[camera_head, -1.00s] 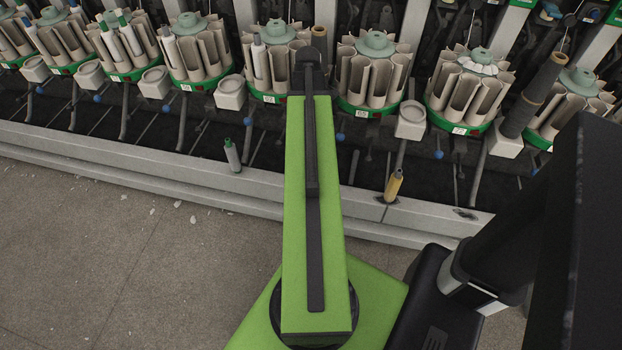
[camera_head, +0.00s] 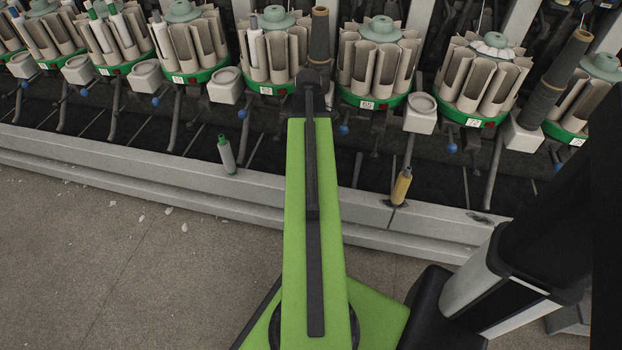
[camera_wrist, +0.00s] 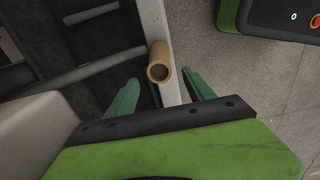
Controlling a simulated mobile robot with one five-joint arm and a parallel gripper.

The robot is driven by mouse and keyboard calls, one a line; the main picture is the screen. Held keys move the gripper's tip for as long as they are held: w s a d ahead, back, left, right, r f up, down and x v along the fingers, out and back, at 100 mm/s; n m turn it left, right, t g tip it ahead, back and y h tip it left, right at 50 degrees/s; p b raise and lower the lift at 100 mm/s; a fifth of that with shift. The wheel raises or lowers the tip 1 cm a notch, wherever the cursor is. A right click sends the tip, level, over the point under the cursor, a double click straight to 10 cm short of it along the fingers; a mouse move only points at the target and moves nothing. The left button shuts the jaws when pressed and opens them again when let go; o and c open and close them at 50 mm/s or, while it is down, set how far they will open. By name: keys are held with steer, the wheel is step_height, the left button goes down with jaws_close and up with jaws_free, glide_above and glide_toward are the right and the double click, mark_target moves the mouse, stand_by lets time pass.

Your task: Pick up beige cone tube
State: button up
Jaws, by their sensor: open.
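The beige cone tube (camera_head: 401,188) stands tilted at the machine's grey front ledge, right of my green arm, in the head view. In the wrist view the tube (camera_wrist: 159,58) shows its round open end toward the camera, beside the pale ledge. My gripper (camera_wrist: 160,77) is open, with one green finger on each side of the tube's near end. The fingers look apart from the tube; how far the tube is below them I cannot tell. The gripper is not clearly seen in the head view.
The grey ledge (camera_head: 130,182) runs along the machine front. A grey bobbin with a green tip (camera_head: 227,155) leans at it on the left. Round green-based magazines (camera_head: 372,100) line the machine. Bare floor (camera_head: 80,260) lies in front. A dark panel (camera_wrist: 285,16) shows top right in the wrist view.

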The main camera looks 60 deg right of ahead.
step_height(320, 180, down, 5)
steer(key=b, duration=0.5)
steer(key=shift+s+f, duration=0.1)
steer(key=shift+f, duration=0.1)
steer(key=shift+r, duration=0.2)
steer(key=shift+c, duration=0.4)
jaws_close()
